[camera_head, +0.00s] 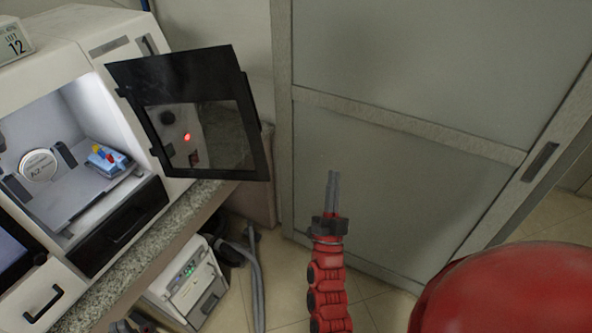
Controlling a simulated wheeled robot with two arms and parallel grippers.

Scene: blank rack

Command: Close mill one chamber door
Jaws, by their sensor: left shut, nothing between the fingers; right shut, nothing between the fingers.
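The chamber door (188,118) of the mill stands wide open at the upper left. It has a black frame and a dark window with a small red light showing in it. The white mill (88,45) shows its lit open chamber (85,121) to the door's left. Inside are a round disc (38,165) marked A2 and a small blue, red and yellow piece (106,158).
A stone counter (170,246) carries the mill. Below it are a white unit (187,284) with green lights and a grey hose (255,275). A large grey sliding door (400,150) stands behind my gripper. A big red rounded part of mine fills the lower right.

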